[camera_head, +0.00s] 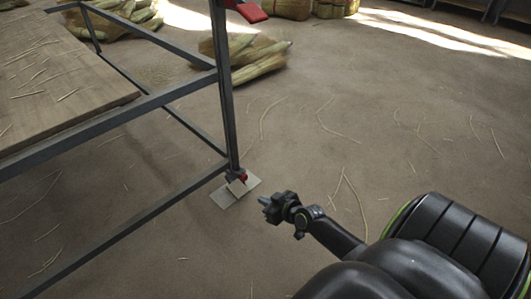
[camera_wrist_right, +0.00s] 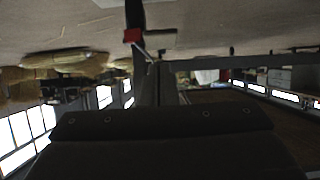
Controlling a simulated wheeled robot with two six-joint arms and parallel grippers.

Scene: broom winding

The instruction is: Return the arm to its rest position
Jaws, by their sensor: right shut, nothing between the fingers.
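My right gripper (camera_head: 268,207) shows in the head view near the middle of the picture, at the end of my right arm, which comes in from the lower right. It is shut and empty. It is close to the foot of the metal frame's upright post (camera_head: 228,110), and it looks apart from it. The right wrist view is upside down and mostly filled by a dark part of my own wrist, with the red piece (camera_wrist_right: 133,36) on the post above it. My left gripper is not in view.
A workbench (camera_head: 70,85) with a wooden top and loose straws stands at left on a metal frame (camera_head: 130,225). A small plate (camera_head: 222,198) lies at the post's foot. Straw bundles (camera_head: 255,65) lie behind. The floor (camera_head: 340,125) right of the post holds only scattered straws.

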